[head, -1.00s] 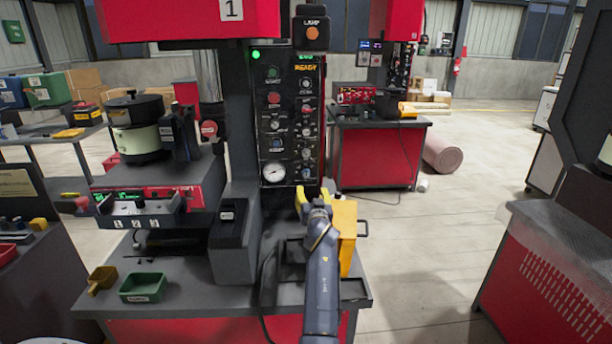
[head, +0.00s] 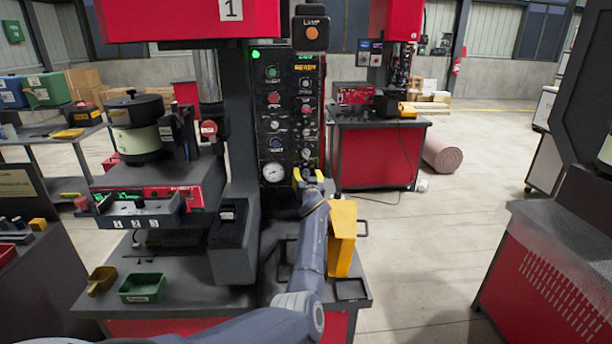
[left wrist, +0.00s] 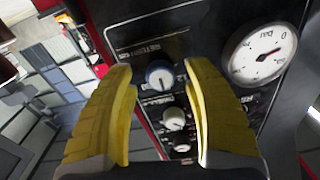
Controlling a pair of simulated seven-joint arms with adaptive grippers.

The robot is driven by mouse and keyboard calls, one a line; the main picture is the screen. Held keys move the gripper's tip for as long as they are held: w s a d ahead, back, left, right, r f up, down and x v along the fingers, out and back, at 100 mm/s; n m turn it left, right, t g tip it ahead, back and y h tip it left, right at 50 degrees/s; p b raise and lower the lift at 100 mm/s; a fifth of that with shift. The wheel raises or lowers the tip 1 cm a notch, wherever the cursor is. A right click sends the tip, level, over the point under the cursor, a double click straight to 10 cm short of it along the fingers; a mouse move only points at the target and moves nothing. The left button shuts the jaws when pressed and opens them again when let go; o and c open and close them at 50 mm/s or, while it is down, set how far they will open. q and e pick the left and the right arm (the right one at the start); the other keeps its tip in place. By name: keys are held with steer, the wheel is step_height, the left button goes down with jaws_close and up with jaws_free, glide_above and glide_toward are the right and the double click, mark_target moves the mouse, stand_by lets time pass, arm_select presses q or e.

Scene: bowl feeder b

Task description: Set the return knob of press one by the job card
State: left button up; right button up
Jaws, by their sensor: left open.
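Press one's black control panel (head: 290,120) carries two columns of knobs and buttons, a round gauge (head: 274,173) and a green lamp at the top. My left gripper (head: 308,174) is in front of the panel's lower right part, fingers toward it. In the left wrist view the yellow fingers of my left gripper (left wrist: 158,74) are open. A blue-rimmed knob (left wrist: 160,75) with a white pointer shows between the fingertips; I cannot tell whether they touch it. My right gripper is not in view.
A yellow box (head: 342,238) stands close to the right of my left arm. A dark box (head: 233,242) is left of it. A green tray (head: 142,288) and a yellow scoop (head: 101,280) lie on the bench. Open floor lies to the right.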

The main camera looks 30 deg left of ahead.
arm_select(q)
steer(key=shift+w+a, duration=0.4)
steer(key=shift+w, duration=0.1)
steer(key=shift+o, duration=0.2)
jaws_close()
